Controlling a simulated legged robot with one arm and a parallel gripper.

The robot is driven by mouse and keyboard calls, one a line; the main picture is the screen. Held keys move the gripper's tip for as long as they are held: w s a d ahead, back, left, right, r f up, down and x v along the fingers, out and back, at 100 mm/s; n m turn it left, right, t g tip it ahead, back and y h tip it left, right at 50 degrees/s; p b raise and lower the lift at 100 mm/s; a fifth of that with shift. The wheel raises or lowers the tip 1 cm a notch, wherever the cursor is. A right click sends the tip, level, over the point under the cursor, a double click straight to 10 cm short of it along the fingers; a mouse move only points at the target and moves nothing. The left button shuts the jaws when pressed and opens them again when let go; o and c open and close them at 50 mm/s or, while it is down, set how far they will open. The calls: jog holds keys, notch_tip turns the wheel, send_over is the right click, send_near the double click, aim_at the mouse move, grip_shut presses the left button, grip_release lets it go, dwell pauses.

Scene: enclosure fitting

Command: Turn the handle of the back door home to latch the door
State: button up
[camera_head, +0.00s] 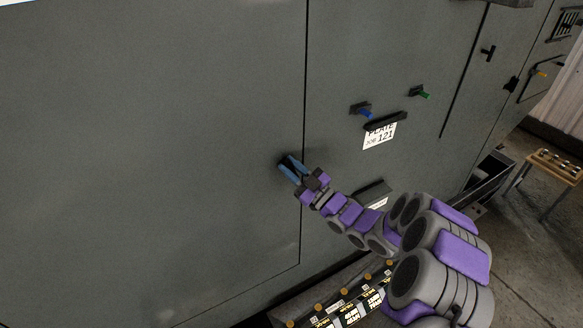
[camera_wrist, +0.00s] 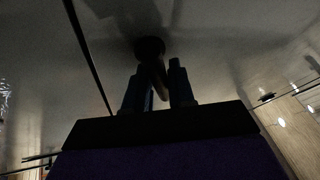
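My gripper (camera_head: 290,167) is at a dark handle (camera_head: 283,159) on the large grey door panel (camera_head: 150,150), just left of a vertical seam. In the wrist view the handle (camera_wrist: 151,48) has a round base, and its lever runs down between my two fingers (camera_wrist: 161,90). The fingers stand apart, one on each side of the lever. The left finger looks close to it or touching. I cannot tell whether both fingers press on it. The door looks about flush with the panel to its right.
Blue (camera_head: 363,112) and green (camera_head: 420,93) handles and a white label plate (camera_head: 379,135) are on the panel to the right. A rack with yellow-black labels (camera_head: 350,312) is low in front. A small wooden table (camera_head: 555,166) stands at the far right.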

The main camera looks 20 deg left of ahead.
grip_shut()
jog(key=shift+f+m+t+b, duration=0.1)
jog(key=shift+m+t+b, duration=0.55)
jog(key=shift+m, duration=0.45)
jog(key=m+t, duration=0.1)
jog(key=m, duration=0.1)
jog(key=m+t, duration=0.2)
jog(key=shift+w+d+m+h, duration=0.1)
jog(key=shift+w+m+h, duration=0.05)
jog(key=shift+m+h, duration=0.15)
jog(key=shift+o, duration=1.3)
grip_release()
jog(key=shift+o, duration=0.3)
jog(key=shift+w, duration=0.15)
